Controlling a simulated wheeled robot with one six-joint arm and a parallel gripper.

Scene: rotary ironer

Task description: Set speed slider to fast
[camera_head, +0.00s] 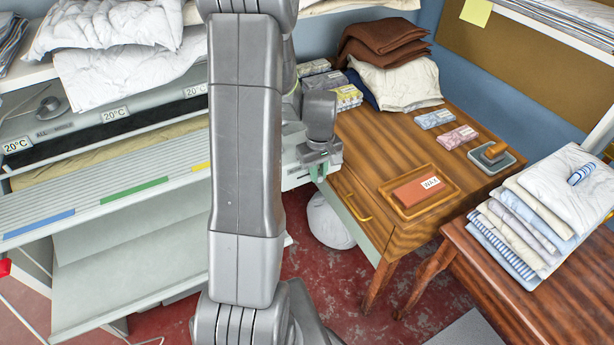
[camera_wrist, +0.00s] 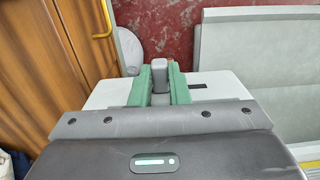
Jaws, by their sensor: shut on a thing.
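The speed slider's grey knob (camera_wrist: 159,72) stands between the two green fingers of my gripper (camera_wrist: 159,84) in the wrist view. The fingers are shut on it from both sides. The knob is on a pale panel (camera_wrist: 225,84) at the ironer's end. A short dark slot (camera_wrist: 198,86) shows just right of the fingers; the rest is hidden by the fingers. In the head view my gripper (camera_head: 318,170) is at the right end of the ironer (camera_head: 110,195), and the knob cannot be made out there.
A wooden table (camera_head: 355,150) stands close to the right of my gripper, with a yellow handle (camera_head: 357,208) on its front. It holds a tray with a wax block (camera_head: 417,191), small packets and folded cloths. A white round object (camera_head: 328,222) is on the red floor below.

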